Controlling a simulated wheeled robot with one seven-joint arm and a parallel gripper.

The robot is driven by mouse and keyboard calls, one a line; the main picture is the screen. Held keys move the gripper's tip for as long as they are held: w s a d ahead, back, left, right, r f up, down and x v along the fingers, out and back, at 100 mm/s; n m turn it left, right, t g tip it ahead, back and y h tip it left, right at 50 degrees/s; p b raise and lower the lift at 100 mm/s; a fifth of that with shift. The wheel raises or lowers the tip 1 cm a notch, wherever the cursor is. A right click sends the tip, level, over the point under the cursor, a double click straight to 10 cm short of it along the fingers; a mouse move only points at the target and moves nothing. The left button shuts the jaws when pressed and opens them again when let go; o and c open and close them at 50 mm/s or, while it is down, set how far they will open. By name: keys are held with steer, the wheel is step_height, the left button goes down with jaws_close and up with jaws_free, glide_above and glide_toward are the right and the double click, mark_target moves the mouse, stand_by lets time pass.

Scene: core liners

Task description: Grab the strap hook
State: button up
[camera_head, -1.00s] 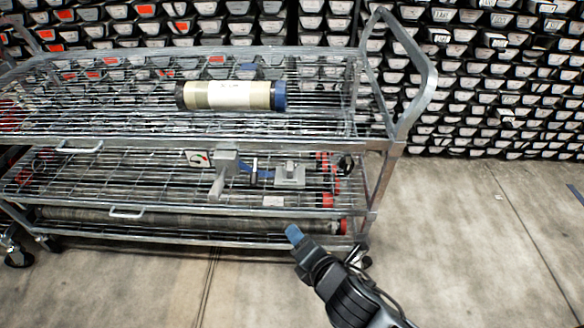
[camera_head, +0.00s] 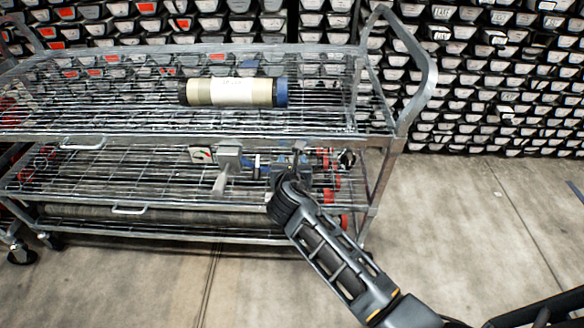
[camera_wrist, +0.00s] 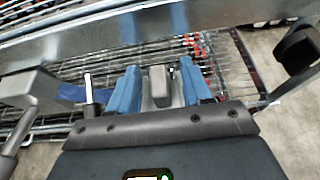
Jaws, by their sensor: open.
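A grey block-like piece (camera_wrist: 158,88), apparently the strap hook, lies on the cart's middle wire shelf. In the wrist view it shows between the blue fingertips of my open gripper (camera_wrist: 158,70), one on each side. I cannot tell whether either finger touches it. In the head view my gripper (camera_head: 290,166) reaches in under the top shelf at the same spot, and my arm largely hides the piece. To its left lie a blue strap (camera_wrist: 70,92), an upright metal rod (camera_wrist: 88,90) and a grey clamp-like part with a handle (camera_head: 227,162).
The cart's top shelf edge (camera_wrist: 130,25) runs close above my fingers. A cream cylinder with a blue cap (camera_head: 235,92) lies on the top shelf. A long dark roll (camera_head: 150,216) lies on the bottom shelf.

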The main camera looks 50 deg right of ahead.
mark_target(292, 159)
steer(key=shift+x, duration=1.55)
steer(key=shift+a, duration=0.1)
jaws_close()
